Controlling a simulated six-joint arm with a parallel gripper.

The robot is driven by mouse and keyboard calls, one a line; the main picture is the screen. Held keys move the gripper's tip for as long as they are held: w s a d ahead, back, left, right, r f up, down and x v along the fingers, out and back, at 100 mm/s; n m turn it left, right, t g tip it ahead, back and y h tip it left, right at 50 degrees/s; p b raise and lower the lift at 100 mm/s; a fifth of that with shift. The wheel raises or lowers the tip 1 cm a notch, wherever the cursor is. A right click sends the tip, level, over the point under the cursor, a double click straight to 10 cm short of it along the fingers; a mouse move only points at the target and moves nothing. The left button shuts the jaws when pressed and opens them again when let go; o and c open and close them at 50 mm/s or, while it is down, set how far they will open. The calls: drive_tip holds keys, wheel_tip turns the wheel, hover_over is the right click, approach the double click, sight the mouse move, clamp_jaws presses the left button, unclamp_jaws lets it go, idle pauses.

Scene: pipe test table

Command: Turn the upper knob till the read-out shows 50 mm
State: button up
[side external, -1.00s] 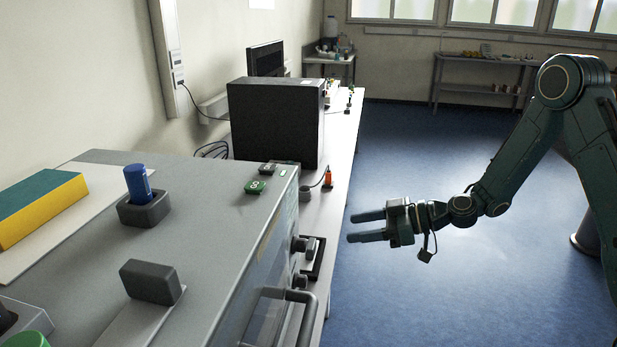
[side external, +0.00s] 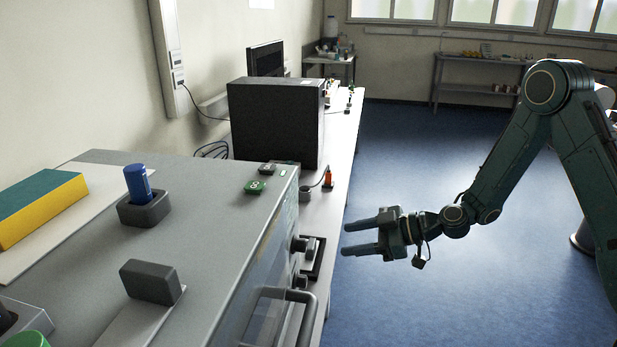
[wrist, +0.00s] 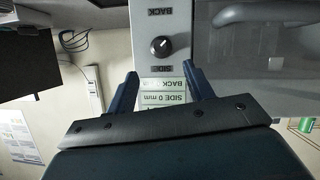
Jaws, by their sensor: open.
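The upper knob (wrist: 162,46) is a dark round knob with a light mark, beside an upside-down "SIDE" label in the wrist view. It also shows on the cabinet front in the side view (side external: 299,244). The read-out (wrist: 163,99), upside down between my fingers in the wrist view, shows "SIDE 0 mm"; its BACK value is too small to read. The lower knob (side external: 300,281) sits below the upper one in the side view. My gripper (side external: 343,238) is open and empty, to the right of the upper knob and apart from it; its fingertips also show in the wrist view (wrist: 160,77).
A curved handle (side external: 295,296) stands out from the cabinet (side external: 215,215) near the lower knob. Open floor lies right of the bench.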

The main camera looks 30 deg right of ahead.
sight(300, 245)
drive_tip(key=x, duration=1)
drive_tip(key=shift+w, duration=0.2)
drive_tip(key=shift+a+f, duration=0.15)
drive_tip(key=c, duration=1)
